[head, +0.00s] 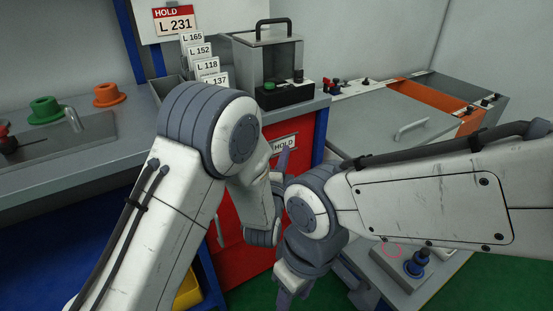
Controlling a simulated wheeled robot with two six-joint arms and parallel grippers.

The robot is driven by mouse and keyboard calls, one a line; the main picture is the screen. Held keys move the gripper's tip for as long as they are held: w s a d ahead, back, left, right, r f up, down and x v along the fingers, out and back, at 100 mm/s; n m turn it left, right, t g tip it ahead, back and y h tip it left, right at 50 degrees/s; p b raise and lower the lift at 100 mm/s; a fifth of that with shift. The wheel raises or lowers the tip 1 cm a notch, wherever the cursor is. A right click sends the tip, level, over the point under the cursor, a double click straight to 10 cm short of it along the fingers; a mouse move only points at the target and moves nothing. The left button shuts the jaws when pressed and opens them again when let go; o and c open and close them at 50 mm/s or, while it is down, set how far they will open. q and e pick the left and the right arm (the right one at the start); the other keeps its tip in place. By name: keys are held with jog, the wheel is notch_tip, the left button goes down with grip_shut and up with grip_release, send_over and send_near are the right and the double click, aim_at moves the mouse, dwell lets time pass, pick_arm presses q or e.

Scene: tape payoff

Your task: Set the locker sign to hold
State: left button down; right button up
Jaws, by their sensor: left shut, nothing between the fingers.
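The locker sign (287,140) is a small pale plate reading HOLD, high on the front of the red locker (250,262). Its left end is behind my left arm. My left gripper (283,158) is shut and empty, its narrow grey tips pointing up just below the sign; whether they touch it I cannot tell. My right gripper (285,297) hangs low in front of the locker, pointing down, partly cut off by the lower edge. Its finger gap is not clear.
A red HOLD L 231 card (174,21) is on the back board above several numbered cards (201,51). A clear-sided box with a handle (268,57) stands on the bench. Green (44,110) and orange (108,95) spools are at left. My two arms cross close together before the locker.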

pick_arm(q)
jog(key=r+v, duration=0.1)
jog(key=v, duration=0.9)
jog(key=shift+f, duration=0.4)
jog(key=shift+d, duration=0.15)
jog(key=w+a+f+n+g+y, duration=0.2)
jog(key=a+f+n+g+y, duration=0.25)
jog(key=a+n+g, duration=0.45)
jog(key=s+a+f+n+g+y, duration=0.1)
jog(key=s+a+n+g, duration=0.5)
jog(key=s+a+n, duration=0.65)
jog(key=s+d+r+m+g, duration=0.25)
jog(key=s+d+m, duration=0.25)
jog(key=s+d, duration=0.25)
jog(key=s+d+r+m+g, duration=0.1)
jog(key=s+d+r+m, duration=0.25)
jog(key=s+d, duration=0.4)
notch_tip(320, 180, up, 26)
jog(key=a+p, duration=0.2)
jog(key=p, duration=2.5)
jog(key=shift+s+r+h, duration=0.25)
jog(key=shift+s+h, duration=0.1)
jog(key=shift+h, duration=0.1)
